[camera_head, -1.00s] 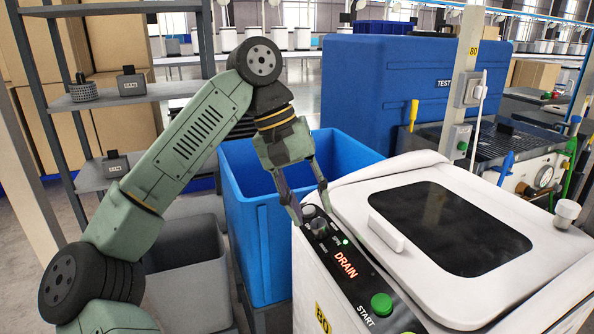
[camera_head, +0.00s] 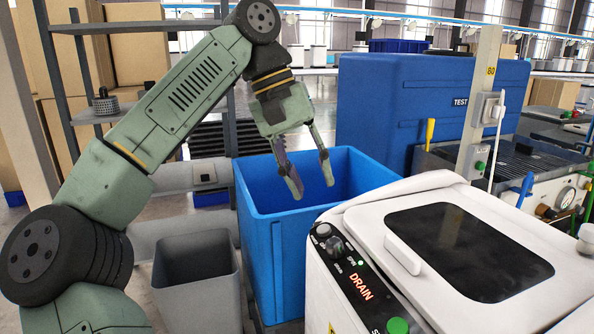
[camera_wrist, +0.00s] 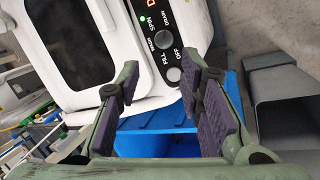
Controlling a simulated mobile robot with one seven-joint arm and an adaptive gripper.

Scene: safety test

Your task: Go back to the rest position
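My gripper (camera_head: 311,180) hangs from my green arm in the head view, above the near part of the blue bin and up and left of the machine's knob. Its two fingers are apart with nothing between them. In the wrist view my gripper (camera_wrist: 166,108) also shows its purple pads spread and empty. The white machine (camera_head: 440,225) has a control panel with a dark knob (camera_head: 333,246) and a red DRAIN display (camera_head: 361,287). The knob shows in the wrist view (camera_wrist: 173,74) beyond the fingers, apart from them.
A blue bin (camera_head: 262,240) stands left of the machine, with a grey bin (camera_head: 196,285) beside it. A grey shelf (camera_head: 120,112) and cardboard boxes (camera_head: 137,48) are behind my arm. A large blue case (camera_head: 400,105) stands behind the machine.

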